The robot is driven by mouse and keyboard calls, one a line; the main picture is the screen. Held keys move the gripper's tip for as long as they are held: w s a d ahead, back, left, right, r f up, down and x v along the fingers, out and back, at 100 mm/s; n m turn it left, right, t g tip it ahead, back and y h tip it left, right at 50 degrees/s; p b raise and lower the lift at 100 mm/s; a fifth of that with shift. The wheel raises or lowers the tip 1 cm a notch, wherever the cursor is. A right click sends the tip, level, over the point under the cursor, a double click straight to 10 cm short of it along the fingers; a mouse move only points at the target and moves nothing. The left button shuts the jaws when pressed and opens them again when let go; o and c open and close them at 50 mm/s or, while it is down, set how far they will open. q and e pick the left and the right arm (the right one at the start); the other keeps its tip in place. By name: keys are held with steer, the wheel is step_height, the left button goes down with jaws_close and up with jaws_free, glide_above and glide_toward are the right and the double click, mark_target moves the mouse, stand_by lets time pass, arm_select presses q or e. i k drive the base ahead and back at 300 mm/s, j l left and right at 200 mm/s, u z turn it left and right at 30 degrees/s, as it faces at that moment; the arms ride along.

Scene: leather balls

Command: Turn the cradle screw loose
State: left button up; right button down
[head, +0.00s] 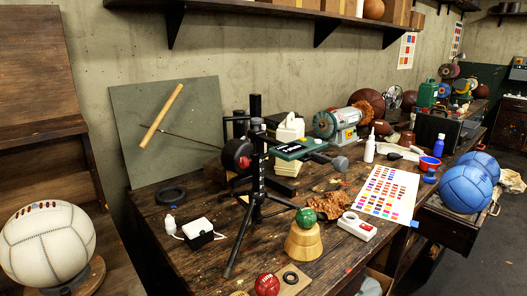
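A black tripod stand (258,180) stands upright on the workbench, with its legs spread on the wood. A round black and red part (237,154) sits at the left of its column. I cannot tell which part here is the cradle screw; no screw is clear at this size. A white laced ball (46,245) rests on a round wooden support (90,279) at the lower left. A small green ball (306,217) sits on a wooden cone-shaped block (304,242). Neither of my grippers shows in the head view.
The cluttered workbench (185,262) carries a bench grinder (340,124), a colour chart (387,193), a white bottle (370,148), a red ball (267,285) and a black ring (171,195). Blue balls (466,188) lie at the right. A shelf (270,12) overhangs the back.

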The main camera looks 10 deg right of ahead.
mark_target(340, 164)
steer(key=i+l+u, duration=0.2)
steer(key=l+u, duration=0.15)
steer(key=l, duration=0.45)
steer(key=i+l+u, duration=0.15)
steer(key=l+u, duration=0.15)
steer(key=l, duration=0.5)
steer(key=l+u, duration=0.35)
steer(key=l, duration=0.45)
